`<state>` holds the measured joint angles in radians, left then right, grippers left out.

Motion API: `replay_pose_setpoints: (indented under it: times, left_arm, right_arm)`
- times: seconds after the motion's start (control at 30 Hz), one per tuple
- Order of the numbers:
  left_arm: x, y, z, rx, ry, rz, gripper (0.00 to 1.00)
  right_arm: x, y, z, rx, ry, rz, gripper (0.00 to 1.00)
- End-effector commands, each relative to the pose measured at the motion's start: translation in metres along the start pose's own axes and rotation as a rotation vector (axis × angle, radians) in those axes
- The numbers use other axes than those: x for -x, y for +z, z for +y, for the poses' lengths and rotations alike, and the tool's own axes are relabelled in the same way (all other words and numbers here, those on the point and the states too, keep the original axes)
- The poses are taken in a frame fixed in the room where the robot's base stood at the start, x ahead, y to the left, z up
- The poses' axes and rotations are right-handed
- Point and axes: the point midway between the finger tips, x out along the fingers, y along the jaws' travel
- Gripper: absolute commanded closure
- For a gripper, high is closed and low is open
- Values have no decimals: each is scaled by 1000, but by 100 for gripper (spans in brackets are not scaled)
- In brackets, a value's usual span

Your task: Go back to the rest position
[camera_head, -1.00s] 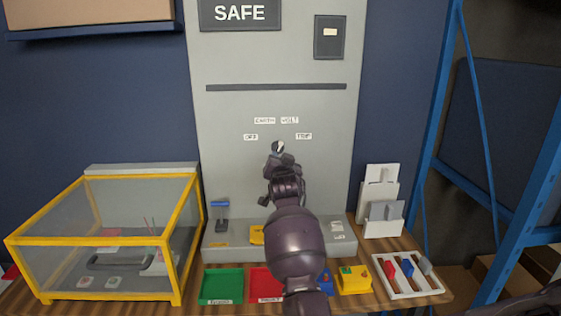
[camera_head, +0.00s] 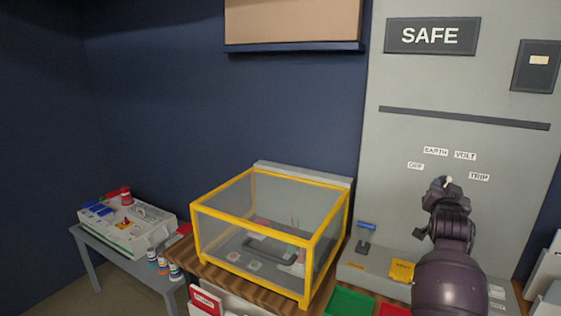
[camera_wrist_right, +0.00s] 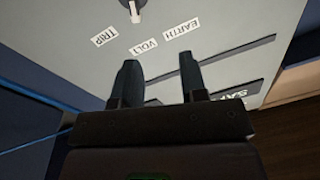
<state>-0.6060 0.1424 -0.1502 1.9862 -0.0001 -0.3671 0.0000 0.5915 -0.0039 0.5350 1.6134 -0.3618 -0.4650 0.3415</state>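My right gripper (camera_head: 440,190) is in front of the grey panel (camera_head: 468,100), close to the small rotary knob (camera_head: 448,181) among the OFF, EARTH, VOLT and TRIP labels. In the right wrist view its two fingers (camera_wrist_right: 158,62) stand apart with nothing between them. The knob (camera_wrist_right: 134,9), with a white pointer mark, shows past the fingertips at the top edge of that view, clear of the fingers. My left gripper is in neither current view.
A yellow-framed clear box (camera_head: 268,232) stands left of the panel on the wooden table. A side table (camera_head: 120,258) with a white case stands far left.

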Motion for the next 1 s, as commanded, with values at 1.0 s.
replay_pose_setpoints:
  times: [1.0]
  left_arm:
    - [-1,-3,0,0,1,6,57]
  right_arm:
    - [271,219,25,409,-426,-295,61]
